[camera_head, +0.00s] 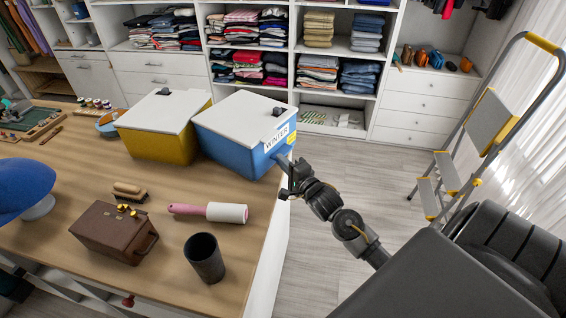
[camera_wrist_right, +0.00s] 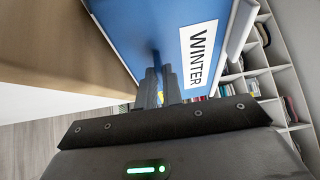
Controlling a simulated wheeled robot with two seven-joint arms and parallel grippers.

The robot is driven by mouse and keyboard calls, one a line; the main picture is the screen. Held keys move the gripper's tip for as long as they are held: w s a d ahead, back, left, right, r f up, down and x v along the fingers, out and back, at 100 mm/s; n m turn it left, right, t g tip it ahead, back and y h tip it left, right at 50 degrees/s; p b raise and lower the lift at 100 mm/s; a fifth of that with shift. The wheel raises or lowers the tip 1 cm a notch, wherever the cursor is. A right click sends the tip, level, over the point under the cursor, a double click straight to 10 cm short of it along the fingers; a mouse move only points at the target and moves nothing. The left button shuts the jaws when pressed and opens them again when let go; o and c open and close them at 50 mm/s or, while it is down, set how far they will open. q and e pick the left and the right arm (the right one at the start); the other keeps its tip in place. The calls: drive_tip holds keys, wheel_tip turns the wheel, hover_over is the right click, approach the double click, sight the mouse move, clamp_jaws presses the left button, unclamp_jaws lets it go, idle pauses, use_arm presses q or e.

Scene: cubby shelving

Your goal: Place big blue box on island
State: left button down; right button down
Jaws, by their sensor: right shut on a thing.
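The big blue box (camera_head: 228,145) has a white lid and a "WINTER" label. It is over the right edge of the wooden island (camera_head: 95,170), beside the yellow box. I cannot tell whether its base rests fully on the top. My right gripper (camera_head: 291,178) is at the box's right end, below the label, shut on the box. In the right wrist view the fingers (camera_wrist_right: 160,85) meet the blue wall (camera_wrist_right: 140,35) beside the label; the exact grip point is partly hidden. My left gripper is not in view.
A yellow box (camera_head: 165,145) with a white lid stands left of the blue one. A lint roller (camera_head: 225,212), brown case (camera_head: 112,232), dark cup (camera_head: 204,258) and brush (camera_head: 130,190) are nearer. A stepladder (camera_head: 470,150) stands on the floor to the right.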

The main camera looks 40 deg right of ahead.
drive_tip(key=shift+f, duration=0.1)
drive_tip(key=c, duration=1.5)
unclamp_jaws()
drive_tip(key=s+b, duration=0.2)
drive_tip(key=s, duration=0.9)
drive_tip(key=shift+f, duration=0.1)
